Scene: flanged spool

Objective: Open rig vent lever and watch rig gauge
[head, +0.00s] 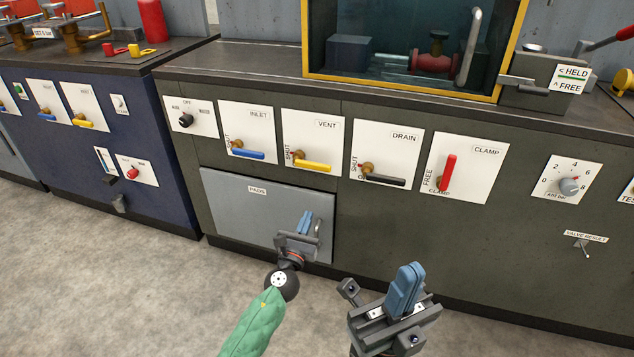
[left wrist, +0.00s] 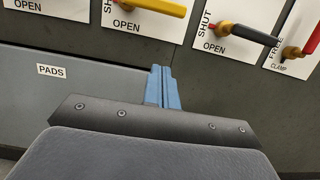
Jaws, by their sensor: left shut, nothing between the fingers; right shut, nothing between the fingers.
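The yellow vent lever (head: 314,165) sits on the white VENT panel (head: 325,137) on the dark front of the rig. It lies about level, pointing right from its brass valve; it also shows at the top of the left wrist view (left wrist: 158,7), above the word OPEN. My left gripper (head: 304,222) is shut and empty, in front of the grey PADS door and below the vent lever, apart from it. Its blue fingers also show in the left wrist view (left wrist: 162,87). My right gripper (head: 405,288) is shut and empty, lower right. I cannot make out a rig gauge.
The blue INLET lever (head: 247,154) is left of VENT; the black DRAIN lever (head: 385,180) and red CLAMP lever (head: 448,172) are right. The PADS door (head: 240,213) has a handle close to my left gripper. A yellow-framed window (head: 400,90) stands above. Floor in front is clear.

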